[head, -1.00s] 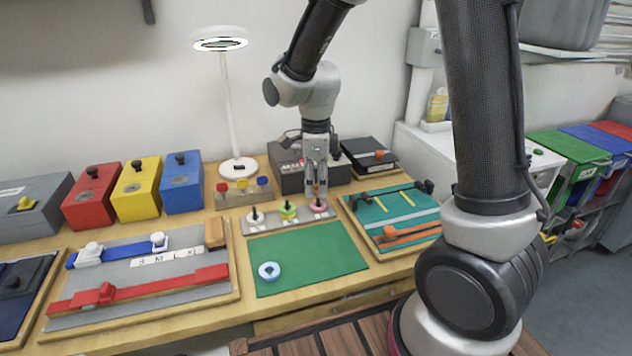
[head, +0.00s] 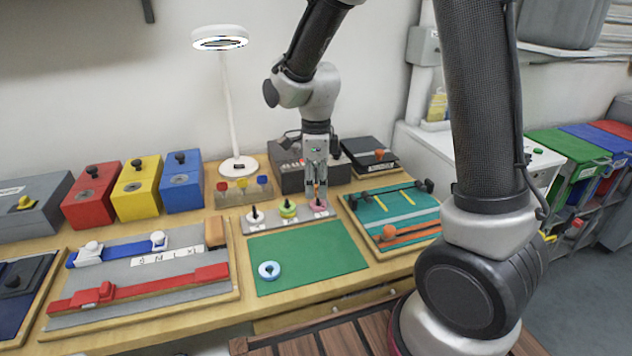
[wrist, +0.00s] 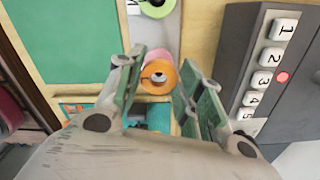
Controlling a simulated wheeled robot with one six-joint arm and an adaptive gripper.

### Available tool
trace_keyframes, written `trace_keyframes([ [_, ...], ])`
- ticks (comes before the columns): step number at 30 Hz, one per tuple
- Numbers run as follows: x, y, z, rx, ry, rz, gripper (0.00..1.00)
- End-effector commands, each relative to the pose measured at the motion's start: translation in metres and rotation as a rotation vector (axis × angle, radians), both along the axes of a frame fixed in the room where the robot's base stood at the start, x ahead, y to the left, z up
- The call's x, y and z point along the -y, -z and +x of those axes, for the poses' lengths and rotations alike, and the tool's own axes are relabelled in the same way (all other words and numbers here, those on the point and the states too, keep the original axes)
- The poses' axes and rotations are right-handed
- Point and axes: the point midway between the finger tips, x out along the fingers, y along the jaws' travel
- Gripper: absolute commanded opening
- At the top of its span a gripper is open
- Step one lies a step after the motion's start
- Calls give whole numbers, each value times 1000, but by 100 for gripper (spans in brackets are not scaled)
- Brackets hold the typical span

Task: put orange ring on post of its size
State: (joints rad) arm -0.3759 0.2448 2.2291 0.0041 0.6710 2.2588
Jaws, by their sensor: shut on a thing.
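The orange ring (wrist: 157,82) is between the fingers of my gripper (wrist: 160,85), which is shut on it. In the head view, my gripper (head: 316,192) points down at the right end of the grey post board (head: 272,222). A pink ring (head: 318,206) is at that end; in the wrist view the pink ring (wrist: 157,56) is partly hidden behind the orange one. A dark spot shows in the orange ring's hole; I cannot tell whether a post is inside. A green ring (head: 288,208) is at the middle post, and a white ring (head: 254,217) at the left.
A dark box with numbered buttons (wrist: 250,65) stands close beside my gripper. A teal tray (head: 385,208) lies to the right, and a ring lamp (head: 231,110) stands behind.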

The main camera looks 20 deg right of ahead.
Motion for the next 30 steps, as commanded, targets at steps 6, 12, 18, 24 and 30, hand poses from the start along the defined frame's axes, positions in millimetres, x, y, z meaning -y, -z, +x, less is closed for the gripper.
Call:
trace_keyframes([
  [6, 0, 4, 0, 0, 0, 0, 29],
  [12, 0, 6, 0, 0, 0, 0, 29],
  [18, 0, 9, 0, 0, 0, 0, 29],
  [24, 0, 10, 0, 0, 0, 0, 29],
  [30, 0, 10, 0, 0, 0, 0, 49],
])
